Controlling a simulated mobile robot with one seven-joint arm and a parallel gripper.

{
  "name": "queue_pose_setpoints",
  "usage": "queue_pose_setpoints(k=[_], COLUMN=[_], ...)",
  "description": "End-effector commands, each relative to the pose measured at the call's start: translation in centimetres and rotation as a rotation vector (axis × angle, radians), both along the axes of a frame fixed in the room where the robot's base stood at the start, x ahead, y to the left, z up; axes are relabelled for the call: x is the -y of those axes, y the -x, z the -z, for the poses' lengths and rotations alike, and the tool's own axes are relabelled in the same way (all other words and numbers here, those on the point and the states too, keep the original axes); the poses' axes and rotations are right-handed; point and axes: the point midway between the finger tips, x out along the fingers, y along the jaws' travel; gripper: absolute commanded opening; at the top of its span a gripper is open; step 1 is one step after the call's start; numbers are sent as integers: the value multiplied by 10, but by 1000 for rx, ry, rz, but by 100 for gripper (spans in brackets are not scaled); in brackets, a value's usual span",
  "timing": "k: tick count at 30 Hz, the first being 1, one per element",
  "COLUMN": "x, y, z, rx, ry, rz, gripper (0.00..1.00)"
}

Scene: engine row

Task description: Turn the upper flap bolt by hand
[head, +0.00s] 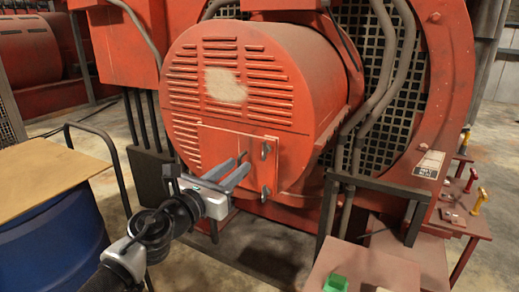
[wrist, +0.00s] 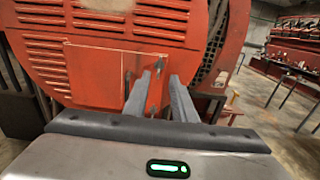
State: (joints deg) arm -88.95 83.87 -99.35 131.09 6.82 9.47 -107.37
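A rectangular flap (head: 224,142) is set low on the round face of a red motor housing; it also shows in the wrist view (wrist: 98,72). The upper flap bolt (head: 265,150) is a small grey handle-like piece near the flap's right edge. In the wrist view, a small grey piece that looks like this bolt (wrist: 159,67) shows between and just beyond the fingertips. The lower bolt (head: 265,193) sits below it. My gripper (head: 246,161) is in front of the flap, left of the upper bolt in the head view. Its fingers (wrist: 160,74) are parted, with nothing visibly held.
A blue drum (head: 50,240) with a brown board (head: 45,172) on top stands at left. A dark metal frame (head: 375,184) and grey pipes stand right of the housing. A red bench with yellow-handled parts (head: 477,200) is at far right.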

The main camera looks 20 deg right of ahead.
Motion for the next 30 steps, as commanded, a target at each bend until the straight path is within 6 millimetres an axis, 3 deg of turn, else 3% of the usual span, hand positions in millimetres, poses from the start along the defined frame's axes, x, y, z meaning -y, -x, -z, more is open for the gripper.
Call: queue_pose_setpoints(k=[6, 15, 21, 30], x=[42, 88, 103, 105], y=[-29, -66, -79, -81], z=[0, 0, 0, 0], rx=[2, 1, 0, 0], ry=[-3, -3, -1, -1], rz=[7, 4, 2, 1], gripper=[24, 24, 24, 24])
